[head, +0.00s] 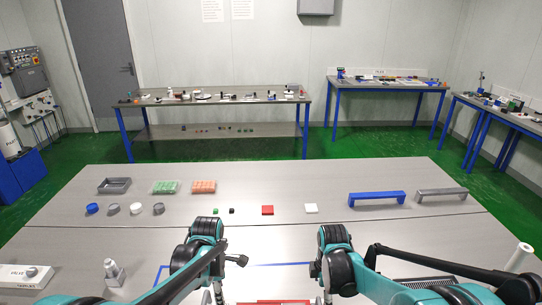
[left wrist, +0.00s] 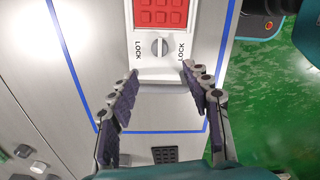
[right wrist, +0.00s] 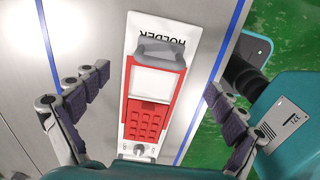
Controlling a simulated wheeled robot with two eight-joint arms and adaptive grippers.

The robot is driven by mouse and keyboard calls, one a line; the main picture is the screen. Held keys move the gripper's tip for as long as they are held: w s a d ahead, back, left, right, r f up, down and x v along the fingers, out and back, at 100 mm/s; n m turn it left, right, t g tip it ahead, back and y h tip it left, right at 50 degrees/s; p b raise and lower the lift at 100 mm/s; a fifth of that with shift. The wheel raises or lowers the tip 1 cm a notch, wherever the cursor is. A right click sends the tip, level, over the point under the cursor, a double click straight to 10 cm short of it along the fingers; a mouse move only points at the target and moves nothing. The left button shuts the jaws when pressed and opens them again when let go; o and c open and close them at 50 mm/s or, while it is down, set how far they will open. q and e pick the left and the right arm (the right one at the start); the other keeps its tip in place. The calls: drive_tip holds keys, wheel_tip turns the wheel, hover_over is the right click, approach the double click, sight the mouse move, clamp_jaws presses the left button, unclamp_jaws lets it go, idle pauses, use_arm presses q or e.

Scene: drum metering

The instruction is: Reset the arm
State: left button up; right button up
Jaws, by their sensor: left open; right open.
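My left gripper (left wrist: 160,72) is open, its two padded fingers spread on either side of the lower end of a white holder base. The left wrist view shows a knob (left wrist: 158,46) between two LOCK labels and a red keypad (left wrist: 160,12) above it. My right gripper (right wrist: 156,80) is open and empty above the same holder. Between its fingers is a red device (right wrist: 150,105) with a grey handle (right wrist: 160,52) and a white panel, lying on the base marked HOLDER (right wrist: 160,22). In the head view both arms reach in from the bottom.
Blue tape (left wrist: 145,131) outlines the holder area.

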wheel_tip(320, 180, up, 2)
drive_tip(key=shift+r, duration=0.1)
drive_tip(key=shift+s+r, duration=0.1)
drive_tip(key=shift+r, duration=0.25)
use_arm(q)
drive_tip(key=s+a+r+m+t+b, duration=0.1)
drive_tip(key=s+r+m+t, duration=0.1)
drive_tip(key=s+m, duration=0.5)
drive_tip(key=s+a+r+m+t+b, duration=0.1)
drive_tip(key=s+m+t, duration=0.4)
drive_tip(key=m, duration=0.8)
drive_tip(key=s+r+b, duration=0.1)
drive_tip(key=s+r, duration=0.1)
drive_tip(key=s, duration=0.1)
drive_tip(key=shift+s+a+r+m, duration=0.2)
drive_tip(key=shift+a+r+m, duration=0.05)
drive_tip(key=shift+m, duration=0.15)
use_arm(e)
drive_tip(key=s+d+r+m+t, duration=0.1)
drive_tip(key=s+r+m+t, duration=0.1)
drive_tip(key=s+m, duration=0.5)
drive_tip(key=s+d+r+m+t, duration=0.1)
drive_tip(key=s+r+m+t, duration=0.2)
drive_tip(key=s+m+t, duration=0.2)
drive_tip(key=s+m, duration=0.3)
drive_tip(key=m, duration=0.3)
drive_tip(key=shift+s+d+r, duration=0.2)
drive_tip(key=shift+d, duration=0.1)
